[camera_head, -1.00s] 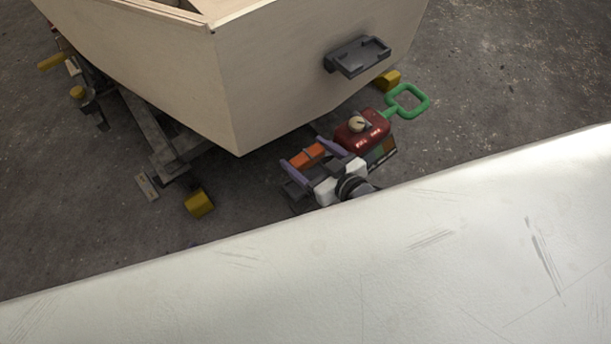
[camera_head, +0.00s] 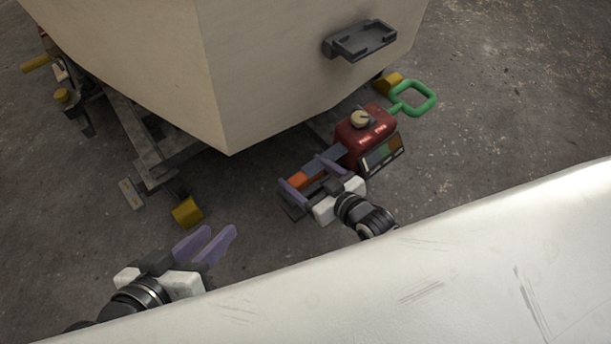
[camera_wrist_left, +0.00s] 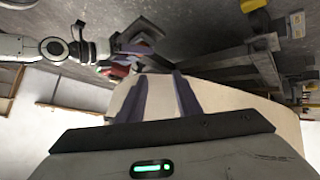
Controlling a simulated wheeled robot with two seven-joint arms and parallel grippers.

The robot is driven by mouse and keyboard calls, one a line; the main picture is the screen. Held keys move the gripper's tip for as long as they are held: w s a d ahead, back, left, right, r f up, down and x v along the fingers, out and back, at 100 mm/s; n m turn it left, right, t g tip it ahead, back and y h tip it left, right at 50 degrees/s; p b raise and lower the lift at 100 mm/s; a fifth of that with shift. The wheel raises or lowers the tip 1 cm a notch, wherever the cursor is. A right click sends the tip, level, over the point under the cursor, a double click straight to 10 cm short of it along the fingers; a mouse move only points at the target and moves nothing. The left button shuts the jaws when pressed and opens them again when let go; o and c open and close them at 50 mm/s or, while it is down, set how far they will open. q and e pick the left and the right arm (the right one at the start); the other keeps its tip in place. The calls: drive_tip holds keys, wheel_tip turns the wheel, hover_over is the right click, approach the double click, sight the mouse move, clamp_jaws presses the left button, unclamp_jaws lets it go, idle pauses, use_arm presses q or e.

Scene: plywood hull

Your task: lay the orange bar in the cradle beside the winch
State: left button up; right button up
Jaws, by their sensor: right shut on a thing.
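The orange bar (camera_head: 300,180) is at the lower middle of the head view, just left of the winch. My right gripper (camera_head: 313,179) is shut on it, with a purple finger at each side. The winch (camera_head: 365,138) is a red box with a pale knob and a green loop handle (camera_head: 412,98). A dark base (camera_head: 291,207) shows below the bar; I cannot tell whether it is the cradle or whether the bar touches it. My left gripper (camera_head: 207,243) is open and empty at the lower left, also in the left wrist view (camera_wrist_left: 158,95).
The plywood hull (camera_head: 225,80) rises behind, with a dark open tray (camera_head: 362,42) on its face. A trailer frame (camera_head: 150,150) and yellow blocks (camera_head: 187,211) lie at left. A broad white surface (camera_head: 400,285) fills the foreground. Floor at right is clear.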

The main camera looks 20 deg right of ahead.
drive_tip(key=shift+f, duration=0.1)
drive_tip(key=o, duration=1.2)
use_arm(q)
drive_tip(key=shift+r, duration=0.1)
use_arm(e)
drive_tip(key=shift+r, duration=0.2)
use_arm(q)
drive_tip(key=shift+s+a+f+g+y+p, duration=0.25)
drive_tip(key=shift+a+f+y+p, duration=0.4)
drive_tip(key=shift+p, duration=0.6)
drive_tip(key=shift+s+a+f+g+y+p, duration=0.3)
drive_tip(key=shift+a+f+p, duration=0.5)
drive_tip(key=shift+p, duration=0.45)
use_arm(e)
drive_tip(key=v, duration=1.2)
